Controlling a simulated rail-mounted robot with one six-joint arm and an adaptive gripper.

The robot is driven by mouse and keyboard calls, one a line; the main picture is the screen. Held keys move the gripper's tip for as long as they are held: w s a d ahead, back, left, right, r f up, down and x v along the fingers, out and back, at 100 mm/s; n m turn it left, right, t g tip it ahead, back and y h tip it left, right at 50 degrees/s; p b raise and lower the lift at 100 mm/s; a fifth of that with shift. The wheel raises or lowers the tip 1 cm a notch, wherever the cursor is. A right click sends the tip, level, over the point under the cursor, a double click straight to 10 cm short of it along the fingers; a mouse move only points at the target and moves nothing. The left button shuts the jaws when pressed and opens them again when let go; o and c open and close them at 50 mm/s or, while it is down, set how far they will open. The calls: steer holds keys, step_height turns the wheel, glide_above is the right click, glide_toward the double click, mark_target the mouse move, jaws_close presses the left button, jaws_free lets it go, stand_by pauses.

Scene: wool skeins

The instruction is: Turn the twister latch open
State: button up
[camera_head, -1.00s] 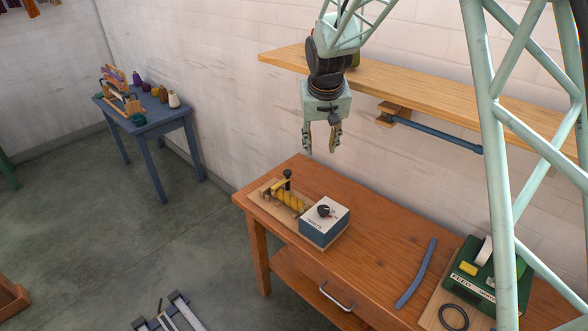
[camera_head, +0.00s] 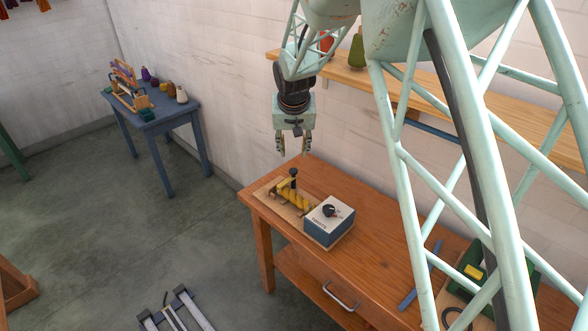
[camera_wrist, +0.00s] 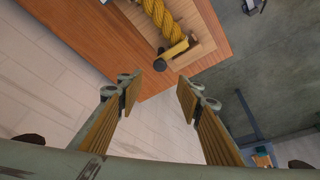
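The twister is on the wooden workbench (camera_head: 370,257): a wooden board (camera_head: 265,194) carries a twisted yellow skein (camera_head: 297,202) and a dark upright handle (camera_head: 293,177). At its right end is a blue box with a white top (camera_head: 320,215) and a black knob (camera_head: 330,211). I cannot tell which part is the latch. My gripper (camera_head: 293,152) hangs above the board's far end, fingers apart and empty. In the wrist view the open fingers (camera_wrist: 160,94) point toward the board's end, where the skein (camera_wrist: 162,18), a yellow bar (camera_wrist: 174,50) and a dark end piece (camera_wrist: 163,62) show.
A wall shelf (camera_head: 455,102) with a green cone (camera_head: 357,50) runs behind my arm. A blue strip (camera_head: 408,298) and a green device (camera_head: 473,262) lie on the bench's right. A blue side table (camera_head: 150,128) stands at the left. My arm's lattice hides much of the right side.

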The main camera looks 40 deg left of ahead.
mark_target(293, 170)
steer(key=shift+f, duration=0.1)
steer(key=shift+b+x, duration=0.35)
steer(key=shift+x, duration=6.45)
steer(key=shift+w, duration=0.1)
steer(key=c, duration=1.1)
